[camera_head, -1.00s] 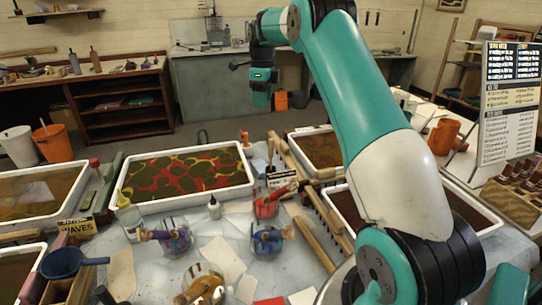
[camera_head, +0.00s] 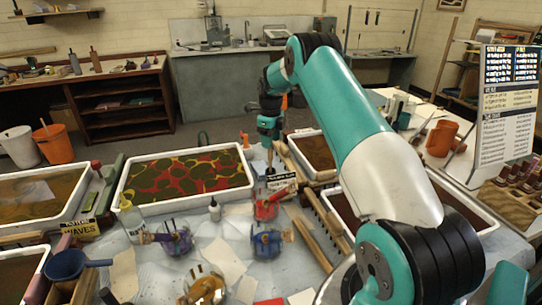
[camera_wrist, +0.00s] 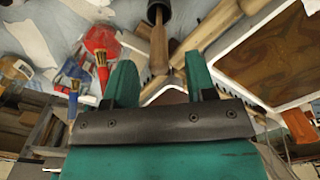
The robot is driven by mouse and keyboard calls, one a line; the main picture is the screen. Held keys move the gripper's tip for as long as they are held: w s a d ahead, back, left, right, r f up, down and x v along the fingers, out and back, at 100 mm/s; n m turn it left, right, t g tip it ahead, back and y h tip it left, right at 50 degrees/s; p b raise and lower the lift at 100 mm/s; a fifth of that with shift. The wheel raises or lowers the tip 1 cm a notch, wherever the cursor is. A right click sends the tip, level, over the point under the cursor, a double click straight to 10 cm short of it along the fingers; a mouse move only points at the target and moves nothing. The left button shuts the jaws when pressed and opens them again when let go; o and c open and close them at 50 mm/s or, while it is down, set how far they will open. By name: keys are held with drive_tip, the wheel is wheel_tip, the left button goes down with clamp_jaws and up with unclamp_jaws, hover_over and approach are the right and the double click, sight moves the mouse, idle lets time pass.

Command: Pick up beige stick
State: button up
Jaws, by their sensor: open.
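Several beige wooden sticks lie on the table right of the jars. One plain beige stick (camera_head: 312,244) lies slantwise beside a toothed wooden rake (camera_head: 328,216). I cannot tell which one is meant. My gripper (camera_head: 269,150) hangs over the table near the small sign, at the right edge of the red-and-yellow tray.
The red-and-yellow marbling tray (camera_head: 117,190) stands left of the gripper, and another white-rimmed tray (camera_head: 297,149) stands to the right. Glass jars with coloured brushes, such as the blue one (camera_head: 266,243), stand in front. A small sign (camera_head: 280,186) stands below the gripper.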

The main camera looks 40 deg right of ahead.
drive_tip(key=shift+f+p, duration=0.45)
drive_tip(key=shift+f, duration=1.65)
clamp_jaws()
drive_tip(key=shift+r, duration=0.1)
